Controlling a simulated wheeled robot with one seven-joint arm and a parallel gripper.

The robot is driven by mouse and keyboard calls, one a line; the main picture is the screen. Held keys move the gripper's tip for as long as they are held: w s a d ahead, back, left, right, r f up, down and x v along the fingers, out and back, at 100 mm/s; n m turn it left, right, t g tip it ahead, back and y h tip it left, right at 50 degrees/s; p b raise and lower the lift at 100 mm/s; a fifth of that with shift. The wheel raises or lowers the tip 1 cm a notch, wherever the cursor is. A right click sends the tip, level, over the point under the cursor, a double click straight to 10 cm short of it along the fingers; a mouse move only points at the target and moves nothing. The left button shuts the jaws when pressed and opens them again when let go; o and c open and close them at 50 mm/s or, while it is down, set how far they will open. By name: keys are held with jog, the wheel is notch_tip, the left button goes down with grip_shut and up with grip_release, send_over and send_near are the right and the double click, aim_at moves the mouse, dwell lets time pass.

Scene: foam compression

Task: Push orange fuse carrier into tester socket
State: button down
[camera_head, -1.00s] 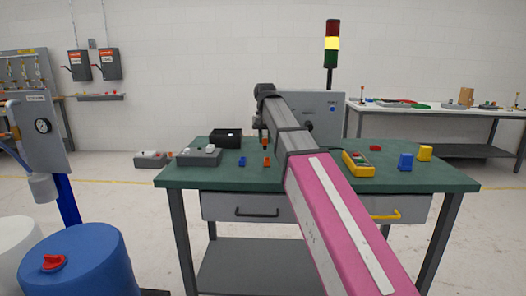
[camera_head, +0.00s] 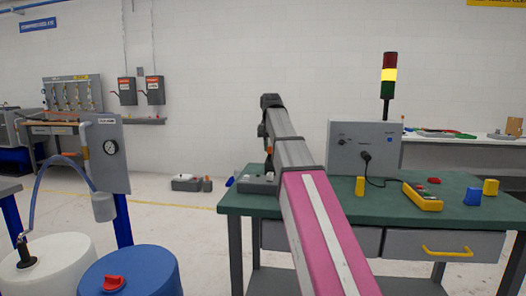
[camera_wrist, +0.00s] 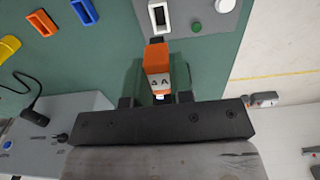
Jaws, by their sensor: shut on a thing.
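The orange fuse carrier (camera_wrist: 157,58) is between the fingers of my gripper (camera_wrist: 157,88) in the wrist view, its far end pointing at the socket. My gripper is shut on it. The tester socket (camera_wrist: 159,16) is a white-framed dark slot on a grey tester box (camera_wrist: 178,12). The carrier's end lies just short of or over the slot's near edge in the picture; I cannot tell the height between them.
The tester has a green button (camera_wrist: 196,27) and a white knob (camera_wrist: 224,5) beside the socket. Blue (camera_wrist: 84,11), orange (camera_wrist: 42,23) and yellow (camera_wrist: 8,47) pieces lie on the green table (camera_head: 320,203). A grey cabinet (camera_head: 350,150) stands at its back.

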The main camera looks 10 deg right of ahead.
jog(key=shift+f, duration=3.1)
jog(key=shift+f, duration=1.35)
jog(key=c, duration=0.9)
grip_release()
jog(key=shift+r, duration=0.1)
jog(key=shift+r, duration=2.85)
jog(key=shift+r, duration=0.1)
